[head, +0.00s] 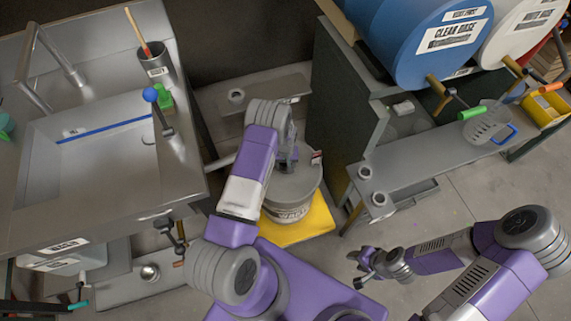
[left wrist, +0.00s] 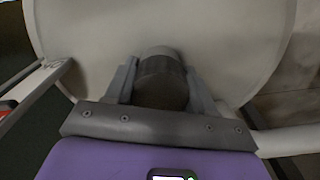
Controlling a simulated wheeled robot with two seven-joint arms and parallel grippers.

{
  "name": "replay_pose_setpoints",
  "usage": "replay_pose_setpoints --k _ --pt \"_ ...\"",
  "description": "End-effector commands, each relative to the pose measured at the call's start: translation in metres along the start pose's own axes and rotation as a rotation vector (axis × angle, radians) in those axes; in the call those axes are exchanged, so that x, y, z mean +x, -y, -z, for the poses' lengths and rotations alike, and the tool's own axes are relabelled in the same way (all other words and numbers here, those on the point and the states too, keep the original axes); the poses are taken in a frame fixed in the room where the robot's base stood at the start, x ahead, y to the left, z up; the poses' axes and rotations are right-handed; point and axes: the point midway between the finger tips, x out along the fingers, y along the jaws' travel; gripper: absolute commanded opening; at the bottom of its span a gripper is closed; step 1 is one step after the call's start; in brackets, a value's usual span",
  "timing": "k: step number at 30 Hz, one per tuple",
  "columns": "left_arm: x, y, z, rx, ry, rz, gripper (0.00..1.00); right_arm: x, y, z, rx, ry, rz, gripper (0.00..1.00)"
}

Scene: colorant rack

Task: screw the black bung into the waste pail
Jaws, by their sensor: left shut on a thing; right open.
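The waste pail (head: 308,187) is a round pale grey pail with a partly hidden label on its side. Its pale lid (left wrist: 85,35) fills most of the left wrist view. My left gripper (head: 288,160) is over the pail's top. In the left wrist view its two fingers are shut on the black bung (left wrist: 161,82), a dark short cylinder, against the lid. I cannot tell how far the bung sits in the lid's hole. In the head view my arm hides the bung. My right gripper (head: 370,265) is open and empty, over the floor at the lower right.
The pail stands on a yellow base (head: 310,227). A grey sink bench (head: 100,180) is on the left. A dark cabinet (head: 345,105) and a grey shelf (head: 430,155) with drums above are on the right. Floor is clear at the right (head: 465,205).

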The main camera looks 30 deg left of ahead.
Motion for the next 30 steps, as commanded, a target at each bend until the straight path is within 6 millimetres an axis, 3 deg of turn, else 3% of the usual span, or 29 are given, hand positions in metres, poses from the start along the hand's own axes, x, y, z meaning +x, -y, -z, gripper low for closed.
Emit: replay_pose_setpoints --k 9,19,20,21,24,30 --pt "-0.0001 -0.0009 0.0011 0.562 -0.003 -0.003 0.23 0.0000 0.0000 0.0000 0.000 0.000 0.000 0.42" --pt "-0.0002 -0.0013 0.0013 0.654 -0.004 -0.001 0.23 0.0000 0.0000 0.0000 0.000 0.000 0.000 0.42" --pt "-0.0002 -0.0013 0.0013 0.654 -0.004 -0.001 0.58 0.0000 0.0000 0.0000 0.000 0.000 0.000 0.42" --pt "-0.0002 -0.0013 0.0013 0.653 -0.004 -0.001 0.64 0.0000 0.0000 0.0000 0.000 0.000 0.000 0.42" --pt "0.0000 -0.0011 0.0011 0.652 -0.003 -0.001 0.76 0.0000 0.0000 0.0000 0.000 0.000 0.000 0.42" --pt "0.0003 -0.0007 0.0006 0.650 -0.001 -0.001 0.76 0.0000 0.0000 0.0000 0.000 0.000 0.000 0.42"
